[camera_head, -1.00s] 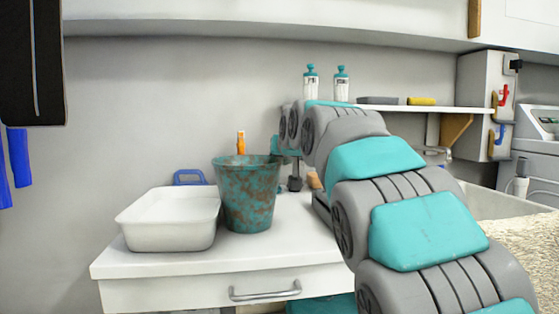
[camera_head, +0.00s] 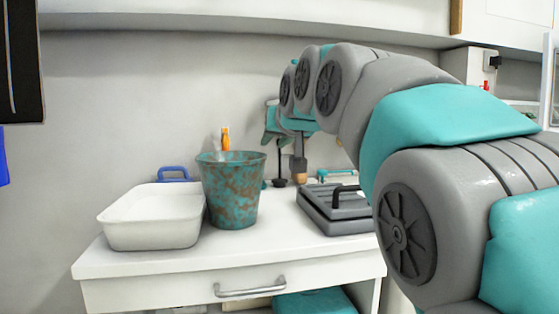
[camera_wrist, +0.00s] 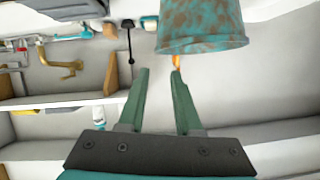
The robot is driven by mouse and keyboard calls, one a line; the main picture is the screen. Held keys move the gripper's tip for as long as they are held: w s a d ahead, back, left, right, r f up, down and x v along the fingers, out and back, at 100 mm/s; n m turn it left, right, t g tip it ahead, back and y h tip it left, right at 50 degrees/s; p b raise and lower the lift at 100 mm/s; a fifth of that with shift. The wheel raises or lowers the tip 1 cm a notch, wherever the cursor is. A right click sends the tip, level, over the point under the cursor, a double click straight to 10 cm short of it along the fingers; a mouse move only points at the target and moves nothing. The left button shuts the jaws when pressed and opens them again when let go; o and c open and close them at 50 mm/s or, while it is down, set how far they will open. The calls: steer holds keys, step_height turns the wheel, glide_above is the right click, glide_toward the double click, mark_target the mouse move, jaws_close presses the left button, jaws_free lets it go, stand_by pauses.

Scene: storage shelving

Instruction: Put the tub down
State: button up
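A white rectangular tub (camera_head: 152,222) rests upright on the left part of the white counter top (camera_head: 270,250). It looks empty. A rusty teal bucket (camera_head: 232,205) stands upright just right of it, and its side fills the top of the wrist view (camera_wrist: 203,25). My gripper (camera_head: 270,138) is above the back of the counter, right of the bucket and apart from the tub. In the wrist view my gripper's two green fingers (camera_wrist: 160,72) are spread with nothing between them. The tub cannot be made out in the wrist view.
A grey case with a black handle (camera_head: 335,207) lies on the counter's right side. A blue-handled item (camera_head: 174,172) and an orange-topped item (camera_head: 225,140) are behind the tub and bucket. A drawer handle (camera_head: 250,288) is below. The counter's front strip is clear.

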steer(key=s+d+f+m+g+h, duration=0.1)
steer(key=s+d+f+g+h, duration=0.15)
steer(key=s+d+f, duration=0.65)
steer(key=s+d+f+m+g+h, duration=0.1)
steer(key=s+d+f+g, duration=0.25)
steer(key=f, duration=1.15)
steer(key=s+d+f+g, duration=0.3)
steer(key=s+f, duration=0.7)
steer(key=s, duration=0.4)
steer(key=s+d+f+g+h, duration=0.1)
steer(key=s+d+f+g, duration=0.3)
steer(key=s+f, duration=0.7)
steer(key=s+g, duration=0.1)
steer(key=s, duration=0.3)
steer(key=shift+f, duration=0.1)
step_height(320, 180, up, 7)
steer(key=p, duration=0.7)
